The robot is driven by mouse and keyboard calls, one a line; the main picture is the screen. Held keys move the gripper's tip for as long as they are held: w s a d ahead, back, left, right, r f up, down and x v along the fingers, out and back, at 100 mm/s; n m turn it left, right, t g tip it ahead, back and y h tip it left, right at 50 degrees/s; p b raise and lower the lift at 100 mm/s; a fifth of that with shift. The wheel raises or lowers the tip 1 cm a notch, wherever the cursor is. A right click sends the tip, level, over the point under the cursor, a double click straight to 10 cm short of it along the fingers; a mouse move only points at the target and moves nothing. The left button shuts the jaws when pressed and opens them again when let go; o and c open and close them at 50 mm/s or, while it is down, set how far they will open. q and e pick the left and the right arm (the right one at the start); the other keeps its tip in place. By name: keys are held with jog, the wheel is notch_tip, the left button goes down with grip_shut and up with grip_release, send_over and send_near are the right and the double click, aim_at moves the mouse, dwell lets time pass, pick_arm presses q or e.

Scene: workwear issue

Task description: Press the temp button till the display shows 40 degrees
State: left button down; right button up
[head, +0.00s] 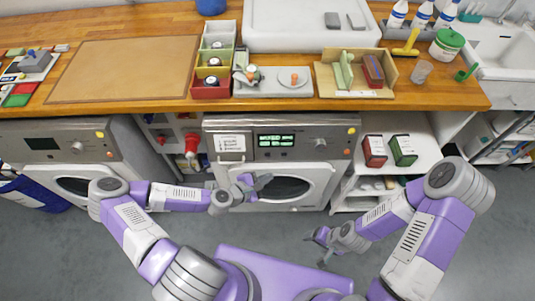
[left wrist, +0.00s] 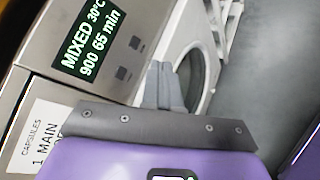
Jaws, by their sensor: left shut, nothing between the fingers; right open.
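The middle washing machine (head: 340,135) has a lit green display (head: 275,140). In the left wrist view the display (left wrist: 90,40) reads MIXED 30°C, 900, 65 min. Two small dark square buttons, an upper one (left wrist: 135,43) and a lower one (left wrist: 122,73), sit beside it on the panel; their labels are too small to read, so I cannot tell which is temp. My left gripper (head: 268,181) is shut and empty in front of the machine's door, below the panel. Its fingers (left wrist: 163,85) appear apart from the buttons. My right gripper (head: 317,250) is open and empty, low over the floor.
A round knob (head: 320,142) is right of the display. A labelled capsule drawer (head: 230,143) is left of it. Another machine (head: 60,145) stands at the left. A white shelf (head: 390,165) with red and green boxes stands right. The wooden counter (head: 215,104) overhangs the machines.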

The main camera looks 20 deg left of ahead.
aim_at(267, 154)
pick_arm(q)
jog(key=shift+w+f, duration=0.1)
jog(key=shift+w+a+f+b, duration=0.4)
jog(key=shift+w+b, duration=0.2)
jog(key=shift+w, duration=0.7)
jog(key=shift+w+a+f+b, duration=0.4)
jog(key=shift+w+b, duration=0.2)
jog(key=shift+w, duration=0.7)
jog(key=shift+w+a+f+b, duration=0.4)
jog(key=shift+w+b, duration=0.2)
jog(key=shift+w, duration=0.7)
jog(key=shift+w+f, duration=0.1)
jog(key=shift+w+f, duration=0.1)
jog(key=shift+w, duration=0.2)
jog(key=shift+w+a+f+b, duration=0.1)
jog(key=shift+w+a+b, duration=0.1)
jog(key=shift+w+b, duration=0.2)
jog(key=shift+s, duration=0.1)
jog(key=shift+s+d+r+p, duration=0.1)
jog(key=shift+s+d+p, duration=0.1)
jog(key=shift+s, duration=0.15)
jog(key=shift+s+d+r+p, duration=0.1)
jog(key=shift+s+p, duration=0.1)
jog(key=shift+s, duration=0.15)
